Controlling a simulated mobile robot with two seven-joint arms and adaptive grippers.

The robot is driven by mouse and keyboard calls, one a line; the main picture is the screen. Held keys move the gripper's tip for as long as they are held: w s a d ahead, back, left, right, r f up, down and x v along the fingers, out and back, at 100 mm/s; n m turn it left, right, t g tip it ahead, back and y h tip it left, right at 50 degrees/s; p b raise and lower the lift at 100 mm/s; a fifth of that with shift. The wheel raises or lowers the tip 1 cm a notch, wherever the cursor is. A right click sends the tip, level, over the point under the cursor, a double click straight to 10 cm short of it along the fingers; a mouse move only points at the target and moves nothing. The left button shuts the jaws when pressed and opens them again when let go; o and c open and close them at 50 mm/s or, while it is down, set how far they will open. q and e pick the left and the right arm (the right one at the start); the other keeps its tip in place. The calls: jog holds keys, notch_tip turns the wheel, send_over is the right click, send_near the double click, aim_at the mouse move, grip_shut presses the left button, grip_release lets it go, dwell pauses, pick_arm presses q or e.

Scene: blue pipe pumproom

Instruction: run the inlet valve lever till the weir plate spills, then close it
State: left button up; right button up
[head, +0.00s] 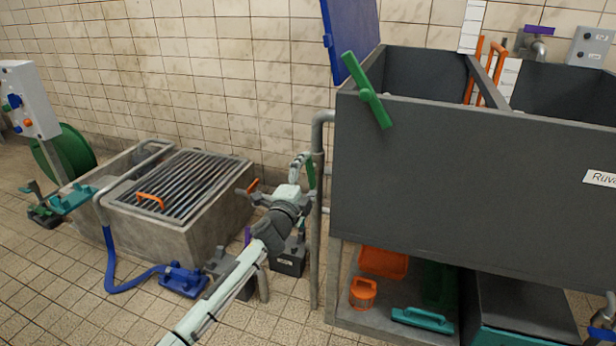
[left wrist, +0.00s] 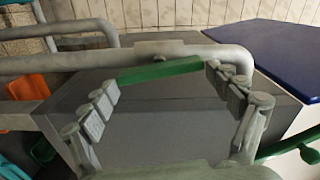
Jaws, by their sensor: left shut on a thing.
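The green lever (head: 311,174) on the upright grey pipe beside the big grey tank (head: 450,150) looks like the inlet valve lever. My left gripper (head: 302,165) is at this lever, its fingers shut on it. In the left wrist view the green lever (left wrist: 160,71) runs across between the fingertips (left wrist: 160,82), close to a grey pipe (left wrist: 120,64). A larger green handle (head: 366,94) sits tilted on the tank's upper left corner. Inside the tank, a grey divider (head: 487,82) shows; I cannot tell if it is the weir plate or see any water level. My right gripper is out of view.
A concrete basin with a metal grate (head: 185,185) stands left of my arm, with a blue hose (head: 120,287) on the floor. Under the tank are an orange bin (head: 384,262), an orange pot (head: 363,293) and a teal tool (head: 422,319). A blue panel (head: 352,35) rises behind the tank.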

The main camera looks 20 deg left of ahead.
pick_arm(q)
jog(key=shift+m, duration=1.1)
jog(key=o, duration=0.9)
jog(key=shift+s, duration=0.1)
jog(key=shift+s+f, duration=0.1)
jog(key=shift+s, duration=0.25)
jog(key=s, duration=1.1)
jog(key=shift+a, duration=0.2)
